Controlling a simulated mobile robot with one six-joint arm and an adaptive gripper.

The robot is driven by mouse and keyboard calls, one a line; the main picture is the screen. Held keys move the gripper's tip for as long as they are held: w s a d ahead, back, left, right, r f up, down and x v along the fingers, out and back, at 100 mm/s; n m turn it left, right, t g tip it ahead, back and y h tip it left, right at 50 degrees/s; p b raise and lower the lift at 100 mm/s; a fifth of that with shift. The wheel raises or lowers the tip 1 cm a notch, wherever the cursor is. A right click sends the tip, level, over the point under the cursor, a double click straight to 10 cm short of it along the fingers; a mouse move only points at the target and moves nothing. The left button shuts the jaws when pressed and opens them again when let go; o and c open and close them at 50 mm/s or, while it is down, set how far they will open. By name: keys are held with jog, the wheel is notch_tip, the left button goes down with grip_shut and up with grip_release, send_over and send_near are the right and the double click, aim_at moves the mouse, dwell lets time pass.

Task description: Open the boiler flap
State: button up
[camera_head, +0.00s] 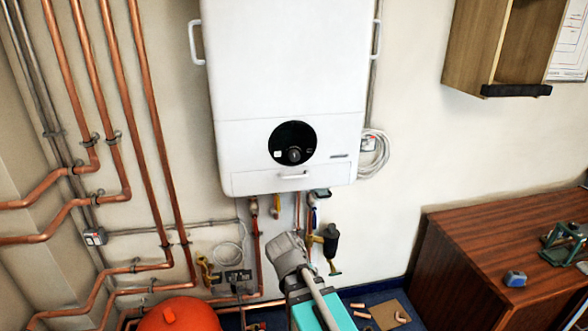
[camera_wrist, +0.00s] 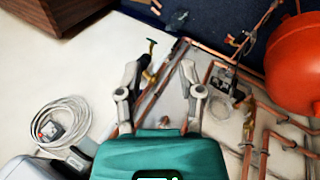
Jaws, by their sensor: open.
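The white boiler (camera_head: 290,60) hangs on the wall in the head view. Its flap (camera_head: 252,182) is the narrow strip along the bottom front, with a small white bar handle (camera_head: 293,177). The flap looks shut, flush with the front. In the wrist view, my gripper (camera_wrist: 160,78) has its two grey fingers spread apart with nothing between them. My teal and grey arm end is below the boiler in the head view, where the fingers cannot be made out. A pale grey edge, seemingly the boiler (camera_wrist: 30,168), shows at the lower left of the wrist view.
Copper pipes (camera_head: 110,80) run down the left wall. A red tank (camera_head: 180,315) stands below, and a black fitting (camera_head: 330,240) hangs near my arm. A coiled white cable (camera_head: 373,150) is right of the boiler. A wooden cabinet (camera_head: 450,270) stands at the right.

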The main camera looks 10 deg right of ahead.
jog(key=w+a+r+n+t+h+p, duration=0.2)
jog(key=w+r+p, duration=0.1)
jog(key=r, duration=0.4)
jog(key=w+a+r+n+t+h+p, duration=0.2)
jog(key=w+r+p, duration=0.1)
jog(key=r, duration=0.3)
jog(key=n+t+h+p, duration=0.2)
jog(key=n+t+p, duration=0.2)
jog(key=t+p, duration=0.1)
send_near(292, 178)
jog(key=f+v, duration=0.1)
jog(key=v, duration=0.2)
jog(key=shift+r, duration=0.2)
jog(key=shift+w+d, duration=0.1)
jog(key=shift+r+b+x, duration=0.15)
jog(key=shift+b+x, duration=0.5)
jog(key=shift+x, duration=2.7)
jog(key=shift+r+b+x, duration=0.15)
jog(key=shift+b+x, duration=0.45)
jog(key=shift+x, duration=2.8)
grip_shut()
